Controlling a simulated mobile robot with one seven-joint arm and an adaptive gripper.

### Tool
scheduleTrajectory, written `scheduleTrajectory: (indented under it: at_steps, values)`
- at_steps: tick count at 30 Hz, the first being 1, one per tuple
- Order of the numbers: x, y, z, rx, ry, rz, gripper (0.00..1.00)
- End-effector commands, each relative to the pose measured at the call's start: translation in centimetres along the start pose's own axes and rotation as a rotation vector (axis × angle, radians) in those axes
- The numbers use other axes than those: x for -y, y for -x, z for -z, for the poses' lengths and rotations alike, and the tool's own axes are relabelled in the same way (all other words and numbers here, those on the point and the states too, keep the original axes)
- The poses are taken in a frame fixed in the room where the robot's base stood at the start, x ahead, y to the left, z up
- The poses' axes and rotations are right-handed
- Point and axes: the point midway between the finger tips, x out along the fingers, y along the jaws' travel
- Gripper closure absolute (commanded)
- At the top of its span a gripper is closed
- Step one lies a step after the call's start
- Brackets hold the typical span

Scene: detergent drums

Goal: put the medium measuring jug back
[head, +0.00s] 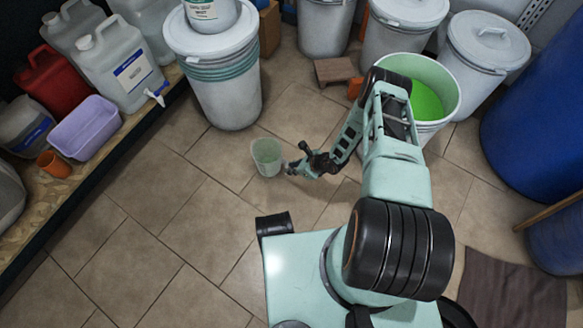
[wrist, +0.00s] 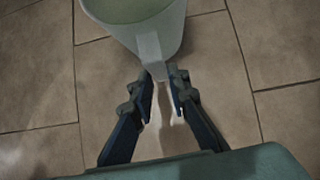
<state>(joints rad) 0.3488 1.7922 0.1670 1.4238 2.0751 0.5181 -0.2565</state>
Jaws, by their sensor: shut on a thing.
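The measuring jug (head: 267,155) is a pale, translucent, greenish-white jug, with its mouth facing up, in the middle of the head view. My gripper (head: 291,168) is at its right side. In the wrist view the jug (wrist: 140,25) fills the top middle, and its handle (wrist: 151,55) points down toward my gripper (wrist: 161,77). The fingertips are shut on the lower end of the handle. The jug is over the tiled floor. I cannot tell its exact height, or whether the pale green inside is liquid.
A wooden shelf (head: 128,122) at left bears several jerrycans, a purple tub (head: 86,128) and an orange cup (head: 54,164). An open drum (head: 447,88) with bright green liquid stands behind my arm. Lidded drums (head: 226,95) line the back. The tiled floor at left centre is clear.

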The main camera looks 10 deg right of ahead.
Motion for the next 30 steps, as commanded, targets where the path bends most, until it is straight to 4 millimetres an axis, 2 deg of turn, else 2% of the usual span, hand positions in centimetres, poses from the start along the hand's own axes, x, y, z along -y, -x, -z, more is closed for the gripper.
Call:
scheduleTrajectory:
  at_steps: [1,6,16,20,30]
  values:
    - [0.0,-0.2,0.1,0.000,0.000,0.000,0.84]
    - [0.0,-0.1,0.1,0.000,0.000,0.000,0.67]
    - [0.0,0.3,-0.2,0.000,0.000,0.000,0.67]
    - [0.1,2.3,-0.4,-0.001,0.000,0.001,0.67]
    - [0.0,9.5,-0.3,-0.001,-0.002,0.001,0.67]
